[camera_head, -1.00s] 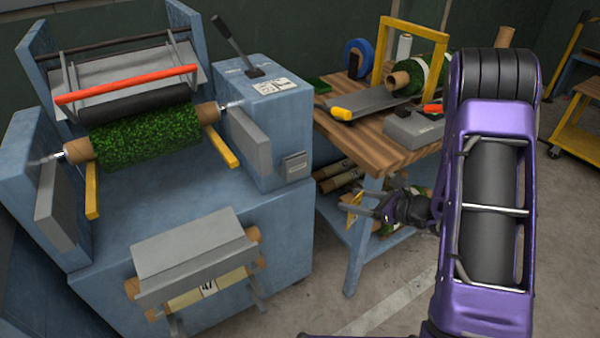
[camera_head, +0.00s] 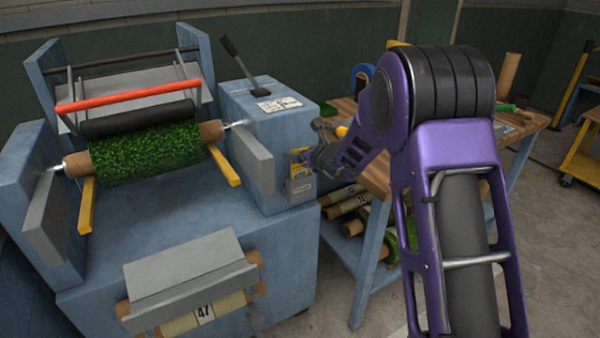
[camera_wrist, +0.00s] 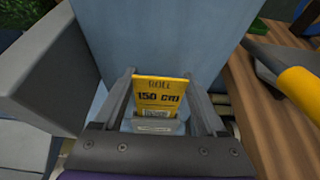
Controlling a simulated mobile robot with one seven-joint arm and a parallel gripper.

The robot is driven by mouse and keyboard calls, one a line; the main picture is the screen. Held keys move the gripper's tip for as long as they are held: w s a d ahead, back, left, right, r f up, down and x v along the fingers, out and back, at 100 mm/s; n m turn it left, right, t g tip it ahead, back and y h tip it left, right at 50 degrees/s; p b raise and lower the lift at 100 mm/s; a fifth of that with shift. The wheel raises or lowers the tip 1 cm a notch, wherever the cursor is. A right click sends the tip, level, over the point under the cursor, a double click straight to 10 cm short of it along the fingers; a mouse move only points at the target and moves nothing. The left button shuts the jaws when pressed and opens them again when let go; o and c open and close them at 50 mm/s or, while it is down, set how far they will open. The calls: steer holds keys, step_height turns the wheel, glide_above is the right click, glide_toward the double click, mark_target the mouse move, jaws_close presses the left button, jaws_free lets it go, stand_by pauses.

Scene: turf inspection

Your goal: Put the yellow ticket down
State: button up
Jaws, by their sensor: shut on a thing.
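The yellow ticket (camera_wrist: 163,92) is a flat card printed "150 cm" with a barcode, standing upright between my gripper's two fingers in the wrist view. My gripper (camera_head: 305,152) is shut on it at the front right of the blue machine (camera_head: 270,115). In the head view the ticket (camera_head: 298,170) shows as small yellow patches at the small grey holder (camera_head: 299,188) on the machine's face. In the wrist view a grey lip (camera_wrist: 153,127) covers the ticket's lower edge. I cannot tell how deep the ticket sits in the holder.
A wooden workbench (camera_head: 508,125) with rolls on the shelf below stands right of the machine. A grey block (camera_wrist: 45,65) juts out left of the gripper. A yellow-ended tool (camera_wrist: 300,92) lies on the bench at right. A green turf roll (camera_head: 145,153) is mounted on the machine.

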steer(key=shift+f+b, duration=0.3)
steer(key=shift+f, duration=1.75)
steer(key=shift+f, duration=0.1)
steer(key=o, duration=1.2)
steer(key=shift+o, duration=0.2)
steer(key=shift+s, duration=0.1)
glide_toward(300, 165)
steer(key=shift+v, duration=0.95)
steer(key=shift+d, duration=0.1)
